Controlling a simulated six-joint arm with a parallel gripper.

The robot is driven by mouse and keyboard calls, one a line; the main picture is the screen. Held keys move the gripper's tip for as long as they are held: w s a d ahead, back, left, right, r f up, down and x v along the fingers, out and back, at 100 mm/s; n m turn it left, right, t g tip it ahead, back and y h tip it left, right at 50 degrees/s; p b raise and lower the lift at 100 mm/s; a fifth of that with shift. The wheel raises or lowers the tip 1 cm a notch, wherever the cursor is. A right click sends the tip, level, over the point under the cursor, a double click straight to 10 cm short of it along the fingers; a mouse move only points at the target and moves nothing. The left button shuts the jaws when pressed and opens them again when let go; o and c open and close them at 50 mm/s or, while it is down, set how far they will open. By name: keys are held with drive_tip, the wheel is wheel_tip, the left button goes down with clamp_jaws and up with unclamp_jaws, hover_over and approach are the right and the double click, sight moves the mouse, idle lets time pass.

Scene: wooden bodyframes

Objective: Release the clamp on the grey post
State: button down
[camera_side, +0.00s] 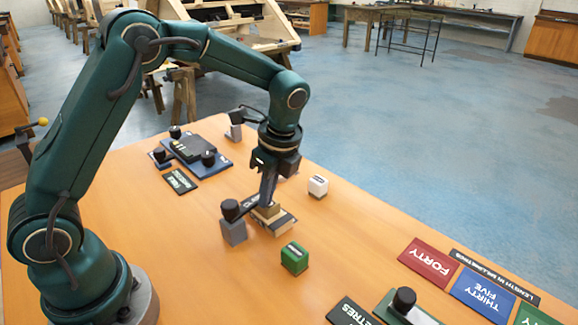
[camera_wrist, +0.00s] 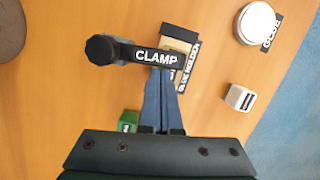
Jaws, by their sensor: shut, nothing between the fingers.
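The clamp (camera_side: 250,204) is a dark bar with a black knob (camera_side: 230,210) at its left end, above the grey post (camera_side: 234,232). The bar reaches right over a wooden block on the glue holder (camera_side: 279,224). In the wrist view the bar is lettered CLAMP (camera_wrist: 157,56), and its black knob (camera_wrist: 102,49) is at the left; the post is hidden below. My gripper (camera_side: 267,202) points down beside the bar, its fingers shut and empty. In the wrist view the fingertips (camera_wrist: 167,72) are right by the bar's lettered end; I cannot tell whether they touch it.
A green block (camera_side: 294,258) stands in front and a white block (camera_side: 317,186) behind right. A blue board with black knobs (camera_side: 190,150) lies at the back left. Coloured number plates (camera_side: 428,262) lie at the right. Table between white block and plates is clear.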

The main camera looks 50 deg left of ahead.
drive_tip(key=a+n, duration=0.1)
drive_tip(key=n, duration=0.1)
drive_tip(key=a+n, duration=0.1)
drive_tip(key=n, duration=0.1)
drive_tip(key=shift+w+a+g, duration=0.1)
drive_tip(key=shift+a+g, duration=0.25)
drive_tip(key=shift+g, duration=0.05)
drive_tip(key=n, duration=0.1)
drive_tip(key=a+n, duration=0.1)
drive_tip(key=a+n+h, duration=0.1)
drive_tip(key=n, duration=0.1)
drive_tip(key=shift+s+a+g, duration=0.1)
drive_tip(key=shift+s+g, duration=0.2)
drive_tip(key=shift+g, duration=0.1)
drive_tip(key=n, duration=0.1)
drive_tip(key=s+a+n, duration=0.1)
drive_tip(key=n, duration=0.1)
drive_tip(key=a+n+h, duration=0.1)
drive_tip(key=shift+s+a, duration=0.1)
drive_tip(key=shift+s, duration=0.2)
drive_tip(key=shift+s+a+n+g+h, duration=0.1)
drive_tip(key=shift+s+a+n+h, duration=0.2)
drive_tip(key=shift+n, duration=0.4)
drive_tip(key=shift+s+a+n+g+y, duration=0.15)
drive_tip(key=shift+s+n, duration=0.2)
drive_tip(key=shift+n, duration=0.35)
drive_tip(key=shift+s+a+n+g+h, duration=0.1)
drive_tip(key=shift+s+a+n+h, duration=0.2)
drive_tip(key=shift+n, duration=0.4)
drive_tip(key=shift+s+d, duration=0.1)
